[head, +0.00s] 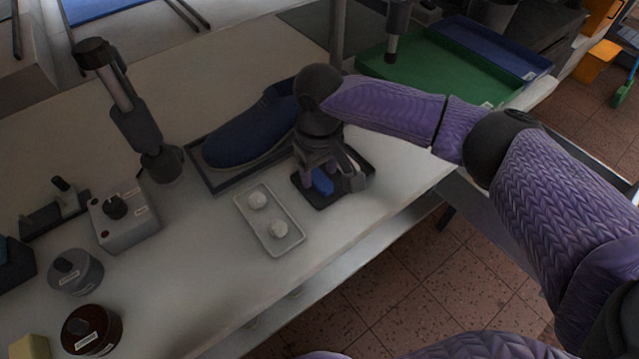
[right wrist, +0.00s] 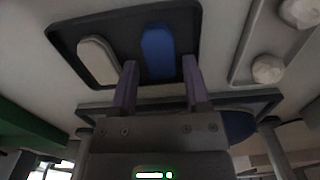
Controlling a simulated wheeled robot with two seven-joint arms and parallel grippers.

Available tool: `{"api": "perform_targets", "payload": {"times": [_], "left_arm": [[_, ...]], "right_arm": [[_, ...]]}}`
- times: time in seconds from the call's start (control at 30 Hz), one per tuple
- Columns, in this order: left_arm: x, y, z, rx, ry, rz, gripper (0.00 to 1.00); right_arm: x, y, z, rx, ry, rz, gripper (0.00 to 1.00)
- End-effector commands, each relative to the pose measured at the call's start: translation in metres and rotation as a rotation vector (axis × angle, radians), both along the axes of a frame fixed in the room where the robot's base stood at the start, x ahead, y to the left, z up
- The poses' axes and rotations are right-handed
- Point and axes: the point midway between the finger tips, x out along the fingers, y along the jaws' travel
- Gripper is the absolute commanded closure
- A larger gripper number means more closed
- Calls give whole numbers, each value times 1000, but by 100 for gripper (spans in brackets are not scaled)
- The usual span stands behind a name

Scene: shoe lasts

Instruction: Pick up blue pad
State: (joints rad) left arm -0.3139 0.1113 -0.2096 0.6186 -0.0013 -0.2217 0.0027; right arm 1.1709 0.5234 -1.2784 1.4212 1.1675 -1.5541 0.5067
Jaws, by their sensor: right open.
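The blue pad (head: 322,183) lies on a small black tray (head: 308,200) near the table's front edge. My right gripper (head: 334,178) is directly over it, pointing down, with its fingers partly hiding the pad in the head view. In the right wrist view the blue pad (right wrist: 158,52) shows between the two spread fingertips of the open right gripper (right wrist: 160,72). I cannot tell whether the fingers touch it. A pale pad (right wrist: 98,60) lies beside it on the same tray. My left gripper is not in view.
A white tray (head: 244,220) with two white lumps is left of the black tray. A blue shoe last (head: 240,137) lies in a dark tray behind. A green tray (head: 440,75) is at the back right. A lamp-like post (head: 135,115) and a control box (head: 125,218) stand left.

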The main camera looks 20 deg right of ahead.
Motion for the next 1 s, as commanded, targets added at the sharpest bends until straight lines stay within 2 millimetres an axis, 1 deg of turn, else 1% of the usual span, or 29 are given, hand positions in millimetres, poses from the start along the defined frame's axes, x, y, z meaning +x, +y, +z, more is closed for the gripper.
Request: {"api": "perform_targets", "payload": {"times": [0.03, 0.07, 0.23, 0.27, 0.3, 0.37, 0.4, 0.47, 0.5, 0.53, 0.77, 0.83, 0.87, 1.0], "left_arm": [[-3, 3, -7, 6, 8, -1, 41], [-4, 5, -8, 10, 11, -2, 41], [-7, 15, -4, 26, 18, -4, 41], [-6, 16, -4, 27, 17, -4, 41], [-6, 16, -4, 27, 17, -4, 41], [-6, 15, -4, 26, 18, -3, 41], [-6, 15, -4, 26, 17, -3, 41], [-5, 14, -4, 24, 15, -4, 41], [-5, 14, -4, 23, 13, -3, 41], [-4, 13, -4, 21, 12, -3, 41], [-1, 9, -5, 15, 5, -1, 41], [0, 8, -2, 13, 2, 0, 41], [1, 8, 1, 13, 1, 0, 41], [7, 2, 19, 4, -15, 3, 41]], "right_arm": [[0, 0, -13, -1, 3, 0, 40], [0, 0, -14, -1, 2, 0, 40], [0, 0, -12, 0, -1, 1, 40], [0, 0, -11, 0, -1, 1, 44], [0, 0, -11, 0, -1, 2, 52], [0, 0, -11, 0, -1, 2, 65], [0, 0, -11, 0, -1, 2, 74], [0, 0, -11, 0, -1, 2, 86], [0, 0, -11, 0, -1, 2, 95], [0, 0, -11, 0, -1, 2, 100], [0, 0, -11, 0, -1, 2, 100], [0, 0, -6, 1, -2, 2, 100], [0, 0, 0, 1, -2, 2, 100], [0, 0, 40, 1, -4, 2, 100]]}}
